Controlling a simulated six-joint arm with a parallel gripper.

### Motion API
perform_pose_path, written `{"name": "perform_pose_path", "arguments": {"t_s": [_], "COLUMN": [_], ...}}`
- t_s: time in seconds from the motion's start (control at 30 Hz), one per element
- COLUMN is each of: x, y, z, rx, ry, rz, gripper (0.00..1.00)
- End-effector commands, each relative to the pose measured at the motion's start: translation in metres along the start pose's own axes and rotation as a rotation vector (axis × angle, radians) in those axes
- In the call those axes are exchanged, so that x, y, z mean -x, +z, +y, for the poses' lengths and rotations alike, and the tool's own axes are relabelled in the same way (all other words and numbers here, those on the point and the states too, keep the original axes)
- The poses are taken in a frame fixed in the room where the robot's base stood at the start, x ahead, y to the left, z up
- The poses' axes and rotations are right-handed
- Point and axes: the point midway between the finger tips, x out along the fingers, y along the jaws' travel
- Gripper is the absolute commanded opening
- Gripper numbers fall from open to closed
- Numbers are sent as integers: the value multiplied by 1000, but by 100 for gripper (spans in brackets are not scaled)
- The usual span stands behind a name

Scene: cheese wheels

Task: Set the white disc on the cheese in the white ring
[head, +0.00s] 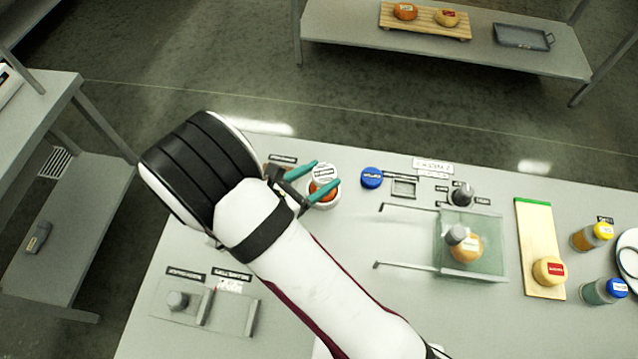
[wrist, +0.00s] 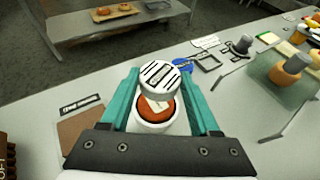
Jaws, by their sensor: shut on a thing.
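My gripper (head: 328,173) is shut on the white disc (head: 325,171), a pale round piece with dark print on top. In the wrist view the disc (wrist: 159,74) lies between the teal fingers of my gripper (wrist: 160,78). Just below it is the orange cheese (head: 322,188) with a pale label, also in the wrist view (wrist: 148,110). The cheese stands in the white ring (head: 329,203), whose wall (wrist: 165,126) shows around it. The disc hides part of the cheese top. I cannot tell whether disc and cheese touch.
A blue disc (head: 371,177) and a small dark square frame (head: 404,189) lie to the right. Farther right are a clear plate (head: 490,230) with a cheese and grey weight, a wooden board (head: 534,225) and capped jars (head: 590,237). A brown square (wrist: 85,130) lies left of the ring.

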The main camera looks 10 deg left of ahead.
Motion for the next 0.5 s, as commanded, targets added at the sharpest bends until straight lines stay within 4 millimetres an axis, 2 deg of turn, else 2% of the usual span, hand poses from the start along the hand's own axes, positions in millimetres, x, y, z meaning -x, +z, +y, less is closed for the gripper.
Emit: {"name": "perform_pose_path", "arguments": {"t_s": [0.1, 0.2, 0.5], "x": [-9, -14, -15], "y": [-24, -35, -38], "z": [0, 0, 0], "rx": [7, 3, 2], "ry": [-2, -2, -2], "rz": [0, 0, 0], "gripper": [9, 9, 9]}}
